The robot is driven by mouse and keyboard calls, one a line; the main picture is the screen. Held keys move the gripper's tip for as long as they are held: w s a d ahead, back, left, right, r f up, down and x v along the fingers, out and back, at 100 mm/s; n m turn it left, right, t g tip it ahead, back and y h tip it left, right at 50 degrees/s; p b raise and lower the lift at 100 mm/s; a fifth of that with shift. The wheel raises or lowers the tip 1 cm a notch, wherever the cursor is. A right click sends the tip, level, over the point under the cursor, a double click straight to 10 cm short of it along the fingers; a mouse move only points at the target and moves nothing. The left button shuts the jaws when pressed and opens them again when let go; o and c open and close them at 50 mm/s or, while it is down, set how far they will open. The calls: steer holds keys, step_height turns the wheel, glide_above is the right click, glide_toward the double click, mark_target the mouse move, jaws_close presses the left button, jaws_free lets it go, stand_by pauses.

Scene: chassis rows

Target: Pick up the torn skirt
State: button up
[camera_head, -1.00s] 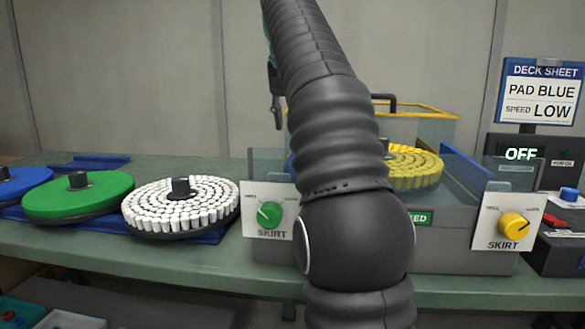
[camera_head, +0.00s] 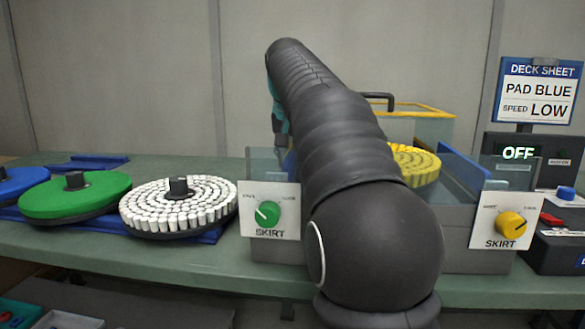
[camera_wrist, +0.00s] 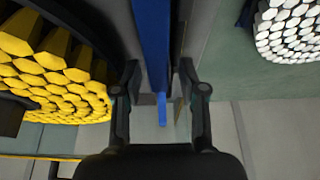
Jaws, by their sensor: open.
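No tear shows clearly, so I cannot tell which skirt is torn. In the wrist view a long blue strip (camera_wrist: 152,45) runs down between the fingers of my gripper (camera_wrist: 159,72). My gripper is open, with one finger on each side of the strip; contact cannot be made out. In the head view my arm hides most of the left side of the grey machine, and my gripper (camera_head: 279,125) shows only partly behind it. A matching blue strip (camera_head: 468,172) stands on the machine's right side. Two plates marked SKIRT carry a green knob (camera_head: 267,213) and a yellow knob (camera_head: 511,225).
A yellow pad (camera_head: 415,163) sits in the machine, close beside my gripper in the wrist view (camera_wrist: 60,75). White (camera_head: 180,208), green (camera_head: 75,197) and blue (camera_head: 18,182) pads lie left on the bench. A sign (camera_head: 541,90) reads PAD BLUE, SPEED LOW. A display (camera_head: 519,153) reads OFF.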

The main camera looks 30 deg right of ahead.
steer(key=shift+w+f, duration=0.1)
steer(key=shift+f, duration=0.2)
jaws_close()
steer(key=shift+r, duration=0.1)
step_height(320, 180, up, 9)
steer(key=shift+w+d+f, duration=0.1)
steer(key=shift+w+f, duration=0.05)
steer(key=shift+r, duration=0.55)
